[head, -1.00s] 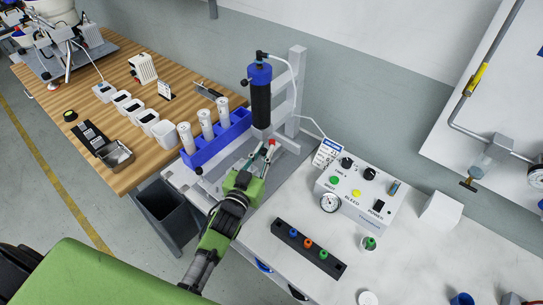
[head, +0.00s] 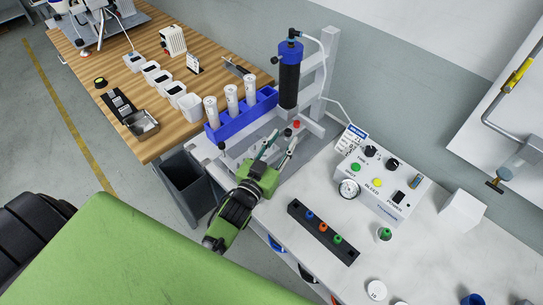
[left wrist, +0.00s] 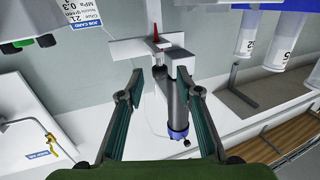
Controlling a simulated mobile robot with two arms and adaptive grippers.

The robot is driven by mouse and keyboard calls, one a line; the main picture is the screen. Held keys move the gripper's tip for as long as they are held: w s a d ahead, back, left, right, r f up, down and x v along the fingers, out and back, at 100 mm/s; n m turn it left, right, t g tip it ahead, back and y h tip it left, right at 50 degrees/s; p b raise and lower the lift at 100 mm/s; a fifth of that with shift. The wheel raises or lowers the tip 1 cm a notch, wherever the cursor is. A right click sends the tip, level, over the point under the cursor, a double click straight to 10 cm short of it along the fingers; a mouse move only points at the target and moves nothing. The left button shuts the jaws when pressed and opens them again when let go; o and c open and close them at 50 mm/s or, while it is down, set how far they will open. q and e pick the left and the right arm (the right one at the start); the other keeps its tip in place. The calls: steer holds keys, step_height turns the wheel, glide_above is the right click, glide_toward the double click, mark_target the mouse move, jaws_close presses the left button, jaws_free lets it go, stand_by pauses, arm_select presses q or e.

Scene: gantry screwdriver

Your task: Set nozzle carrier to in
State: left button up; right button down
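The gantry dispenser has a black cylinder with a blue cap (head: 288,75) on a grey upright frame (head: 329,65). A small red knob (head: 296,124) shows below the cylinder near the base plate; I cannot tell for certain which part is the nozzle carrier or its position. My left gripper (head: 277,143) is in front of the gantry, low over the base, with its fingers apart. In the left wrist view, the open fingers (left wrist: 160,75) have the cylinder (left wrist: 177,105) and a red-tipped part (left wrist: 155,34) beyond them. Nothing is visibly held. My right gripper is not in view.
A blue rack (head: 242,120) with white tubes stands left of the gantry. The control box (head: 382,180) with gauge and knobs is at the right. A black holder (head: 323,232) with coloured nozzles lies in front. A wooden table (head: 125,70) is further left.

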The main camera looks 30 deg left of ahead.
arm_select(q)
steer(key=s, duration=0.8)
steer(key=shift+a, duration=0.15)
steer(key=shift+s, duration=0.1)
